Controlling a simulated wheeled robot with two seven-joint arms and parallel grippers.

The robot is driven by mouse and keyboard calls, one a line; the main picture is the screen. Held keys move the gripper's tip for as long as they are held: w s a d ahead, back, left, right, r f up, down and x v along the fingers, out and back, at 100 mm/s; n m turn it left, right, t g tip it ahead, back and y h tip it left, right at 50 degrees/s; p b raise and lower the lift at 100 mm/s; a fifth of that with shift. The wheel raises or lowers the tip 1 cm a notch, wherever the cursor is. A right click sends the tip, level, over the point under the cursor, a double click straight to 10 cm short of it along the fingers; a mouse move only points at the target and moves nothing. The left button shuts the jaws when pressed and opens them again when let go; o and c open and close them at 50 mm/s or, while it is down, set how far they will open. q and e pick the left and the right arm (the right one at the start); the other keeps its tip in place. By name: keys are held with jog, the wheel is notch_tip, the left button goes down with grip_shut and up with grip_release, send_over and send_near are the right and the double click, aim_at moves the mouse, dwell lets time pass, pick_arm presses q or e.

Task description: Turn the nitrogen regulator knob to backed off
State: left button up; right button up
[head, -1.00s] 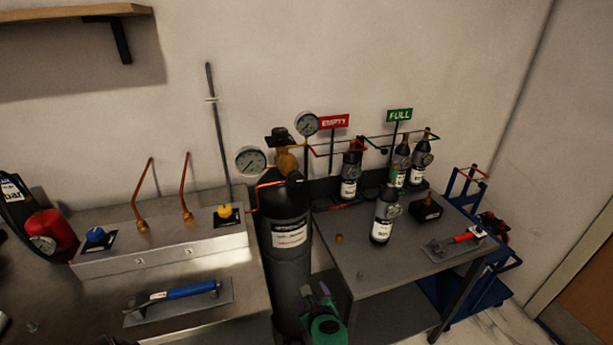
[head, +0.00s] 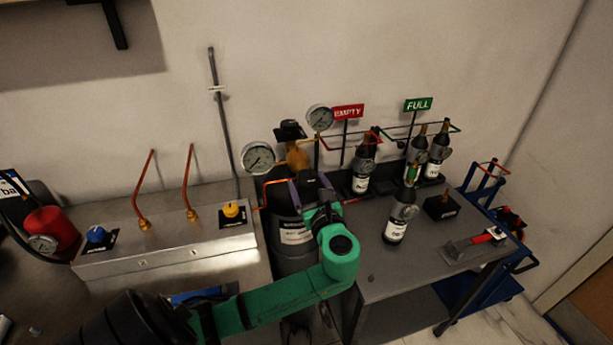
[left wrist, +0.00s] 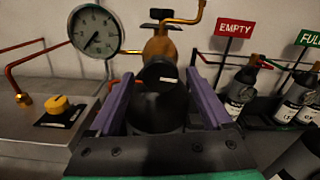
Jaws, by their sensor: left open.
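The nitrogen regulator has a brass body (head: 297,157) with two round gauges, on top of a black cylinder (head: 283,250). A dark knob with a small white mark (left wrist: 160,73) sits in front of the brass body in the left wrist view. My left gripper (head: 311,188) is open, its purple fingers pointing at the regulator. In the left wrist view the fingers (left wrist: 162,82) stand on either side of the knob, with gaps showing; I cannot tell whether they reach around it. The knob's setting is unclear. My right gripper is not in view.
A metal box with a blue knob (head: 96,235) and a yellow knob (head: 231,210) stands left of the cylinder. A grey cart (head: 375,270) with several small dark bottles stands right, below red EMPTY (head: 347,112) and green FULL (head: 418,105) signs. Thin pipes run along the wall.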

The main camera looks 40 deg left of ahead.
pick_arm(q)
jog(key=shift+w+a+r, duration=0.1)
jog(key=shift+w+a, duration=0.25)
jog(key=shift+a, duration=0.25)
grip_shut()
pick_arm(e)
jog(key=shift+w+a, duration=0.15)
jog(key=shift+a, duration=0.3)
